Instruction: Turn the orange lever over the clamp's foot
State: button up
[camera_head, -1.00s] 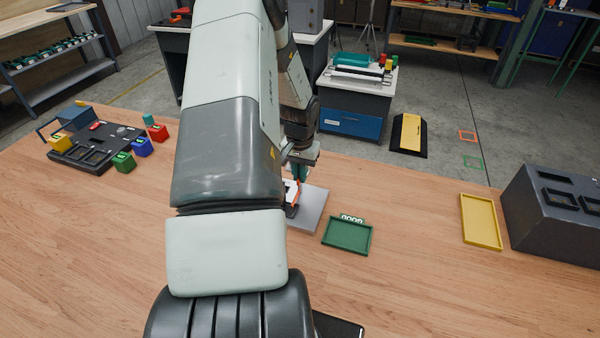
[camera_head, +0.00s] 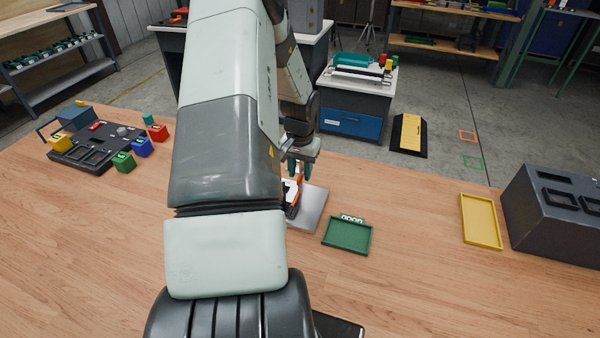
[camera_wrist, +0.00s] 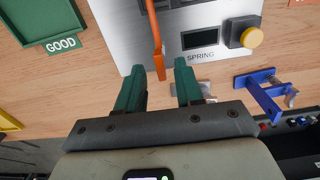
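The orange lever (camera_wrist: 153,38) runs down from the top edge of the wrist view, over a grey metal plate (camera_wrist: 198,14). Its lower end lies between my gripper's fingertips in that picture. My gripper (camera_wrist: 159,68) is open, its two green fingers apart with a visible gap on both sides of the lever. In the head view my gripper (camera_head: 297,167) is above the plate, and part of the orange lever (camera_head: 299,174) shows just below it. The lever's upper end is out of the wrist view. A small silver piece (camera_wrist: 205,86) shows behind the right finger; I cannot tell whether it is the clamp's foot.
A yellow knob (camera_wrist: 252,38) stands on the plate beside a dark window labelled SPRING. A blue bracket (camera_wrist: 262,98) is at right. A green tray (camera_head: 347,237) is right of the plate, and a yellow tray (camera_head: 481,221) lies farther right. Bare tabletop lies between the trays.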

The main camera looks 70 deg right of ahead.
aim_at(299, 177)
notch_tip(299, 177, up, 10)
jog(key=shift+f, duration=0.15)
dwell(0.6)
jog(key=w+a+r+n+t, duration=0.1)
jog(key=w+a+r+n, duration=0.3)
jog(key=w+a+r, duration=0.7)
jog(key=w+a+r+n+t, duration=0.2)
jog(key=w+a+r+n, duration=0.45)
jog(key=a, duration=0.65)
jog(key=w+a+r+n+t, duration=0.15)
jog(key=a+r+n, duration=0.35)
jog(key=a, duration=1.1)
jog(key=s+a+r+n+t, duration=0.1)
jog(key=s+a+r+n, duration=0.2)
jog(key=s+a, duration=0.6)
jog(key=shift+s+r, duration=0.6)
jog(key=shift+s, duration=0.15)
